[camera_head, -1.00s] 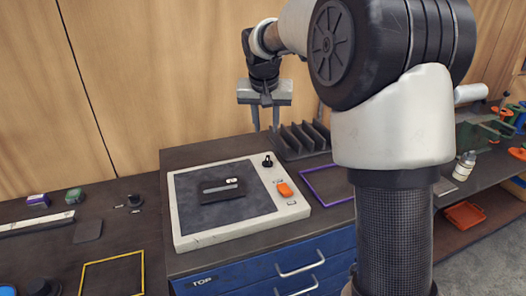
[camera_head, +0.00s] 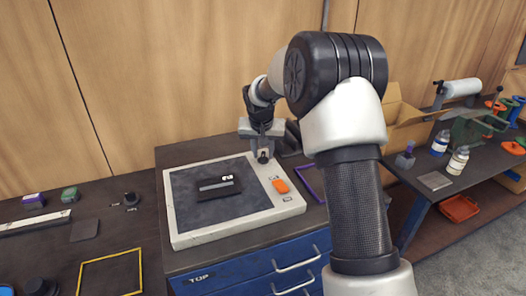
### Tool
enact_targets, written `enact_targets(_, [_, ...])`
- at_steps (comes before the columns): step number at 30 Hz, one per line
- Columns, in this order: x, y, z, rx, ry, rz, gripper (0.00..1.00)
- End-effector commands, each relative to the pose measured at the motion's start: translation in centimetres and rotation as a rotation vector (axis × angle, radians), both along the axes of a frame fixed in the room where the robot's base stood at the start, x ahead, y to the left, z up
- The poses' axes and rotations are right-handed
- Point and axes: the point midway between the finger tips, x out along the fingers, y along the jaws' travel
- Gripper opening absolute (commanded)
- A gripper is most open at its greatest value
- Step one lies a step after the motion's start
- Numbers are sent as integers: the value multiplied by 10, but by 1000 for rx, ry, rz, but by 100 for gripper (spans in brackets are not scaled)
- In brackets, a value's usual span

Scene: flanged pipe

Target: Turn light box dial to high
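The light box (camera_head: 183,232) is a flat panel with a pale frame and a dark surface, lying on the blue drawer cabinet. Its small dark dial (camera_head: 263,157) is at the far right corner of the frame. My gripper (camera_head: 262,152) points down over that corner, with its fingertips at the dial's height. The fingers appear to be around the dial, but they are too small to tell whether they touch it. They partly hide the dial, and its pointer setting cannot be read.
An orange switch (camera_head: 281,186) sits on the frame, nearer than the dial. A dark card-like piece (camera_head: 219,188) lies on the panel. A dark slotted rack (camera_head: 291,142) stands just behind my gripper. A purple frame (camera_head: 310,183) lies to the right.

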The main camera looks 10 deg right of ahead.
Motion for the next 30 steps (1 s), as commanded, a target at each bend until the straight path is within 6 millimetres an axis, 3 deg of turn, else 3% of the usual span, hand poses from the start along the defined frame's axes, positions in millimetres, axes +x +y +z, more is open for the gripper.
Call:
enact_targets(5, [0,0,0,0,0,0,28])
enact_targets(10, [0,0,1,0,0,0,0])
enact_targets(20, [0,0,0,-1,0,-24,0])
enact_targets(30, [1,4,-2,-2,-3,-215,0])
